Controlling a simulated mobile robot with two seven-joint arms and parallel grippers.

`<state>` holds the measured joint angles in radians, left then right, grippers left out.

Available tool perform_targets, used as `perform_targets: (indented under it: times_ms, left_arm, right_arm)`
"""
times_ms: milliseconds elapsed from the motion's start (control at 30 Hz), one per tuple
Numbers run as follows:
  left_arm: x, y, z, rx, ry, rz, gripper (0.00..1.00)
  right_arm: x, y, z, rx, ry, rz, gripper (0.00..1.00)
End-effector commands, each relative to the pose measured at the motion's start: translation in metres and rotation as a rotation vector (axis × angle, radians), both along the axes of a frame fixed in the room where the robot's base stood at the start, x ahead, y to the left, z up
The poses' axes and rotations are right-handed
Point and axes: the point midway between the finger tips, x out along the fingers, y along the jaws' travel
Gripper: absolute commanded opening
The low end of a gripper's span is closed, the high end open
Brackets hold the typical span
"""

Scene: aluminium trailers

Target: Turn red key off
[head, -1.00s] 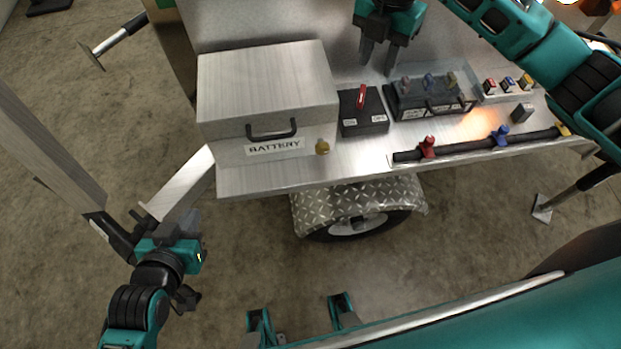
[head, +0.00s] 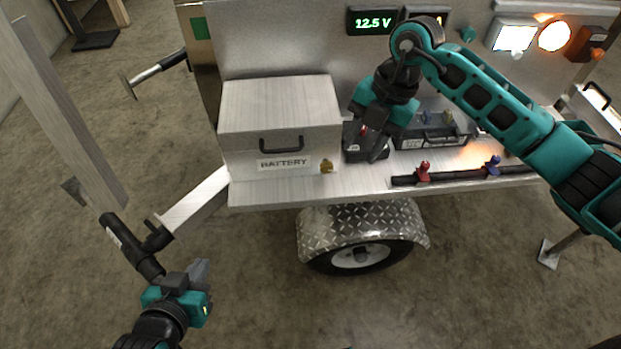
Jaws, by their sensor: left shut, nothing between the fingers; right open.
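The red key (head: 363,129) sits on a small black switch box (head: 366,155) on the trailer deck, right of the battery box. Only a bit of the key shows, as my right gripper covers most of it. My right gripper (head: 366,146) is open and points down, its dark fingers at the key and over the box. I cannot tell whether the fingers touch the key, or which way it is turned. My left gripper (head: 202,270) is shut and empty at lower left, beside the trailer tongue and away from the box.
The silver battery box (head: 280,110) stands close on the left. A black battery (head: 430,137) is on the right. A black bar with red and blue knobs (head: 455,175) runs along the front edge. A lit display (head: 372,20) reads 12.5 V.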

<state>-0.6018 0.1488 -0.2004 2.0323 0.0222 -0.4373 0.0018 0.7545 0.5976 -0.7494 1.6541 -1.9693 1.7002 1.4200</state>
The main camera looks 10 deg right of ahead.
Motion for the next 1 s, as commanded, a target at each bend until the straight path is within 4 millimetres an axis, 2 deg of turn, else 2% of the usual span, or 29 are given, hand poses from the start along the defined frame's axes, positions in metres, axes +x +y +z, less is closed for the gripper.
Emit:
perform_targets:
  times_ms: [233,500,700,1000]
  left_arm:
    - [0.000,0.000,0.002,0.000,0.000,0.000,0.00]
    - [0.000,0.000,0.004,0.000,0.000,0.000,0.00]
    - [0.000,0.000,0.004,0.000,0.000,0.000,0.00]
    - [0.000,0.000,0.004,0.000,0.000,0.000,0.00]
  right_arm:
    - [-0.019,0.045,-0.006,0.224,0.012,0.080,0.40]
    - [-0.038,0.088,-0.001,0.480,0.007,0.127,0.40]
    - [-0.045,0.105,0.005,0.590,0.000,0.133,0.40]
    - [-0.046,0.108,0.006,0.616,-0.003,0.134,0.40]
